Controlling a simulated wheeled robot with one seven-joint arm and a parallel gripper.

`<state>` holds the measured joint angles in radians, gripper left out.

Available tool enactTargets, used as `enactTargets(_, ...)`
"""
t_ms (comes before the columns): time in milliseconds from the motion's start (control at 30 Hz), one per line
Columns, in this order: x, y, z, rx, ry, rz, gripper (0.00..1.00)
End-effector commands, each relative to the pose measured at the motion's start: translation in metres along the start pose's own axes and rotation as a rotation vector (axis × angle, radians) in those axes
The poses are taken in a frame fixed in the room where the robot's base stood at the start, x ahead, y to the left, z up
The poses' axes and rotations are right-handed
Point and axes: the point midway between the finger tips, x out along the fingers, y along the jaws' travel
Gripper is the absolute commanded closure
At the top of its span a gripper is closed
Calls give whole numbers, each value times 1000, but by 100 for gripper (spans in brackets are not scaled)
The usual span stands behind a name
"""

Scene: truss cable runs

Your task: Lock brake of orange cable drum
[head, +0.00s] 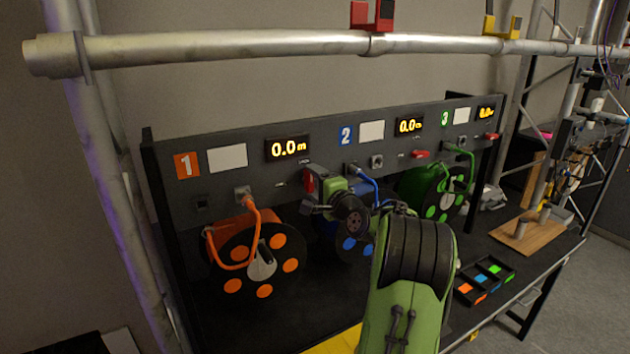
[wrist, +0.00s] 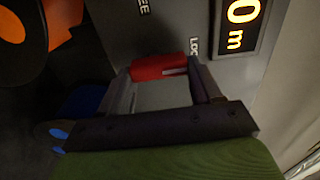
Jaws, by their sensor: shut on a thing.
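The orange cable drum (head: 291,266) hangs under the panel marked 1 at the left, with an orange cable running up to a socket. Its red brake lever (head: 309,181) is partly hidden by my gripper (head: 316,184) in the head view. In the wrist view my gripper (wrist: 165,88) is shut on the red lever (wrist: 158,67), which lies between its two fingers. The LOCK label (wrist: 194,46), partly covered, is just beyond the lever's right end.
The 0.0 m display (head: 289,148) is close to my gripper. A blue drum (head: 350,243) and a green drum (head: 445,198) stand to the right, with other red levers (head: 420,154) above. A metal truss tube (head: 220,43) crosses in front.

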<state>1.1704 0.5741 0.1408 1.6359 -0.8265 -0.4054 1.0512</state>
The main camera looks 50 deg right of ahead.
Motion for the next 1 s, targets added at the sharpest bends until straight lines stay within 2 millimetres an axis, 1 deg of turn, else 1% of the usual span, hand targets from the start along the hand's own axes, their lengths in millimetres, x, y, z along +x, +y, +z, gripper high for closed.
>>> enactTargets(533, 0, 1, -1, 31, 1, 1, 67)
enactTargets(567, 0, 1, -1, 31, 1, 1, 35)
enactTargets(700, 0, 1, 0, 29, 1, 1, 13)
enactTargets(733, 0, 1, 0, 29, 1, 1, 11)
enactTargets(1000, -2, 1, 0, 27, 1, 0, 11)
